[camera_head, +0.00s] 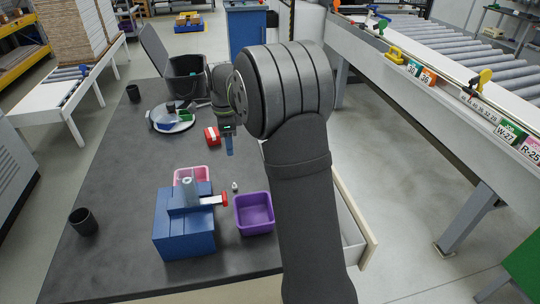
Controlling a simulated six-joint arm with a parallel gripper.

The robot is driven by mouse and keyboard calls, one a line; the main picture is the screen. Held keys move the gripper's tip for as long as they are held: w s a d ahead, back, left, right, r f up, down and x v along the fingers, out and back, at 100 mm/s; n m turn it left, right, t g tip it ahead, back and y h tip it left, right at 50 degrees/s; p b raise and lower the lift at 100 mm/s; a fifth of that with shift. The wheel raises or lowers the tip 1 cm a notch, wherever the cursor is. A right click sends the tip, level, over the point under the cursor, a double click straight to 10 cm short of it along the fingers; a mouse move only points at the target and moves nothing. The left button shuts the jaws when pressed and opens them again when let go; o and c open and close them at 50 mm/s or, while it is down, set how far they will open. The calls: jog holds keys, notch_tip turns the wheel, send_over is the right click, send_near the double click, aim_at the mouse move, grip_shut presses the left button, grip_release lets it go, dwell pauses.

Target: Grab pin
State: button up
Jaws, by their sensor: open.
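A small pale upright piece (235,187), which may be the pin, stands on the dark table between the blue block and the purple bin; it is too small to tell for sure. My gripper (229,147) is open, pointing down above the table, beyond this piece and apart from it. A narrow blue part shows at its tip. My arm hides part of the table's right side.
A blue block (185,235) with a grey post and red-ended lever stands near the front, beside a purple bin (268,214) and pink bin (184,173). A red box (212,136) is close to my gripper. A black cup (83,222) stands left. The table's left-middle is clear.

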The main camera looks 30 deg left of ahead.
jog(key=n, duration=3.1)
send_over(235, 186)
jog(key=f, duration=1.2)
jog(key=shift+w+a+f, duration=0.1)
jog(key=shift+w+a, duration=0.1)
jog(key=shift+a, duration=0.15)
jog(key=shift+s+d+f, duration=0.1)
jog(key=shift+f, duration=2.7)
grip_shut()
